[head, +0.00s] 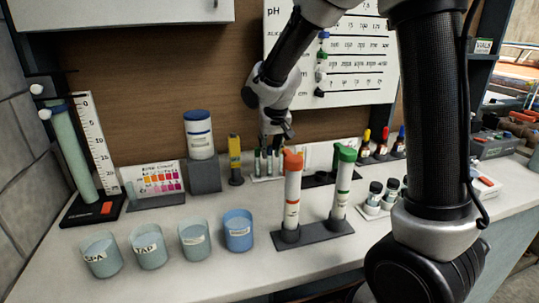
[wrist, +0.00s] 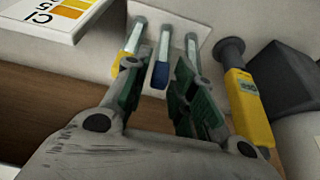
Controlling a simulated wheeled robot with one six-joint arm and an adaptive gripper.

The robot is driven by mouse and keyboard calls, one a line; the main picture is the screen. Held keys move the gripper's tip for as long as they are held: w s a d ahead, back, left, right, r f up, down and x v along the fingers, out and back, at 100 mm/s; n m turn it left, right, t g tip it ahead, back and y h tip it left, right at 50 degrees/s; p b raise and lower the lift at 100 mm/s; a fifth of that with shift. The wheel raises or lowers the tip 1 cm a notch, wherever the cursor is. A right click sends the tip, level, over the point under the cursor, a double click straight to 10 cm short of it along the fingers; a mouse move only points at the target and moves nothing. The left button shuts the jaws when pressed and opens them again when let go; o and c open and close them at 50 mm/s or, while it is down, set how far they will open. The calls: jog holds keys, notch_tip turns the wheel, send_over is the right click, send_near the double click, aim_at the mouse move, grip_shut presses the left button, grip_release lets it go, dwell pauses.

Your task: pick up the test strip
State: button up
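My gripper (head: 276,132) points down over a white rack of three slim upright pieces at the back of the counter. In the wrist view my gripper (wrist: 160,92) is open, its green-padded fingers apart. A slim piece with a blue end (wrist: 160,72) shows in the gap between the fingertips, and I cannot tell whether it touches either finger. A yellow-ended piece (wrist: 132,38) stands by the left finger and a third slim piece (wrist: 191,42) by the right finger, which partly hides it. I cannot tell for sure which of these is the test strip.
A yellow meter (wrist: 245,98) stands close beside the right finger; a grey block (head: 205,176) bearing a white jar (head: 198,135) is past it. Two capped tubes, orange (head: 291,195) and green (head: 342,182), stand in front. Several cups (head: 194,241) line the front left.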

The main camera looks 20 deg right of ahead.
jog(key=c, duration=0.4)
jog(key=shift+c, duration=0.2)
notch_tip(320, 180, up, 10)
jog(key=shift+f, duration=0.1)
dwell(0.3)
